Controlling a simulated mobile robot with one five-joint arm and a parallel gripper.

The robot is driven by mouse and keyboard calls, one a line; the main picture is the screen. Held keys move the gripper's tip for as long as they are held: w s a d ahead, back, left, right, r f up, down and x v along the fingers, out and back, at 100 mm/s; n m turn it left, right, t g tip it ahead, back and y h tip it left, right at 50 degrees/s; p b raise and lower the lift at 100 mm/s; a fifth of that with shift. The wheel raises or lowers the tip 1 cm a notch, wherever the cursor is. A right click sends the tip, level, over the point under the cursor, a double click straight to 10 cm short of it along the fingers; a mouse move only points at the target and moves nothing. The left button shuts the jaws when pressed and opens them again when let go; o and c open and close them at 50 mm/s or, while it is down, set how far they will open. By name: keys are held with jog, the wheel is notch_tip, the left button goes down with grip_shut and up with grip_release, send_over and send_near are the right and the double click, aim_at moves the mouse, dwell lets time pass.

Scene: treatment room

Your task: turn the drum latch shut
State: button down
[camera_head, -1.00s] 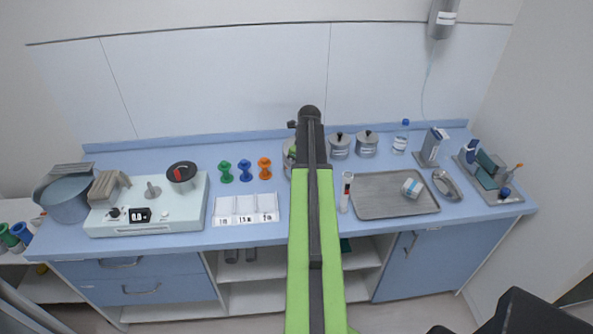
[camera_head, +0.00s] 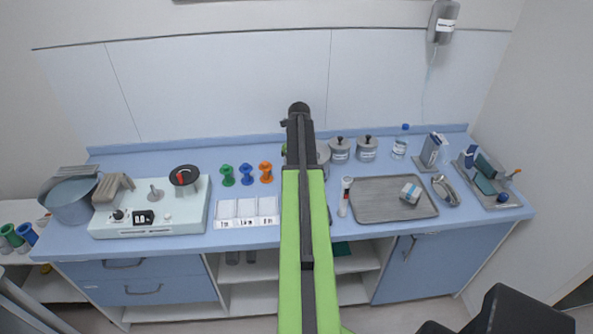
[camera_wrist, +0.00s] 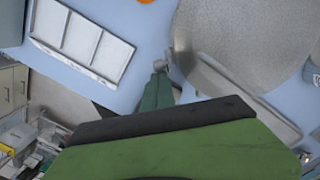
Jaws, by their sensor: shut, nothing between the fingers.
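The metal drum stands near the back middle of the counter. In the head view my arm covers most of it, and only its right side (camera_head: 322,153) shows. In the wrist view the grey drum (camera_wrist: 235,40) fills the upper right, very close. A small grey piece, perhaps the latch (camera_wrist: 181,62), sits at its lower left edge; its angle is unclear. My gripper (camera_wrist: 160,70) shows as narrow dark green fingers, shut and empty, just left of that piece. I cannot tell whether they touch. In the head view my gripper is hidden behind the arm.
Left of the drum are a white three-compartment tray (camera_head: 218,209) and orange (camera_head: 266,172), blue and green spools. To the right are two lidded pots (camera_head: 340,151), a capped tube (camera_head: 344,197) and a metal tray (camera_head: 370,208). Bare counter lies in front of the compartment tray.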

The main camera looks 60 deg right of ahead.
jog(key=shift+s+r+p, duration=0.1)
jog(key=shift+r+p, duration=0.65)
jog(key=shift+r, duration=0.05)
notch_tip(320, 180, up, 9)
jog(key=w+p, duration=0.1)
jog(key=p, duration=0.8)
jog(key=shift+w+r, duration=0.15)
jog(key=shift+w, duration=0.25)
